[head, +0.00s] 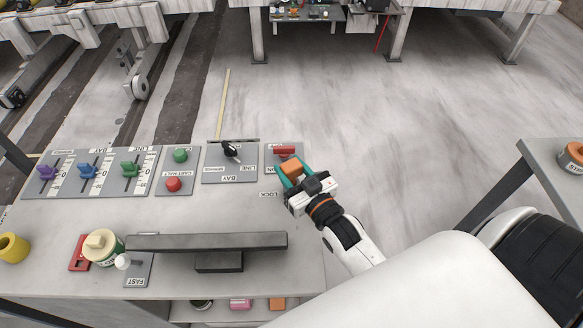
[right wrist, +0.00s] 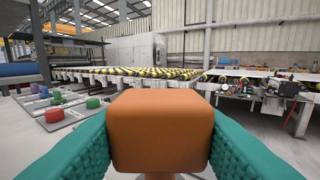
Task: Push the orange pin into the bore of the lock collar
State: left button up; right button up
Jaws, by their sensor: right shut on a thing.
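The orange pin (head: 292,168) is between the teal fingers of my right gripper (head: 294,176), at the right end of the slab's back edge. In the right wrist view the pin's blocky orange head (right wrist: 162,130) fills the space between both teal fingers, with a narrower orange part just showing below. A grey plate (head: 270,157) with a red part (head: 284,151) lies just beyond the gripper, near a "LOCK" label. I cannot make out the lock collar's bore, nor whether the pin's tip is in it; the gripper and pin head cover that spot. My left gripper is not in view.
Left along the slab (head: 60,225) are a rotary BAY switch (head: 230,150), green (head: 180,155) and red (head: 173,184) buttons, and coloured sliders. A dark raised bar (head: 205,242) stands at the front. Another table (head: 550,160) is at the right, across open floor.

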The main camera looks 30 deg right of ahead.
aim_at(294, 182)
jog(key=shift+f+b, duration=1.15)
jog(key=shift+f, duration=0.55)
jog(key=o, duration=1.2)
jog(key=shift+s, duration=0.1)
jog(key=shift+s+f, duration=0.1)
jog(key=shift+s, duration=0.25)
jog(key=s, duration=0.3)
jog(key=s+b, duration=0.1)
jog(key=s, duration=0.3)
jog(key=s+d+b, duration=0.1)
jog(key=s, duration=0.3)
jog(key=shift+s, duration=0.1)
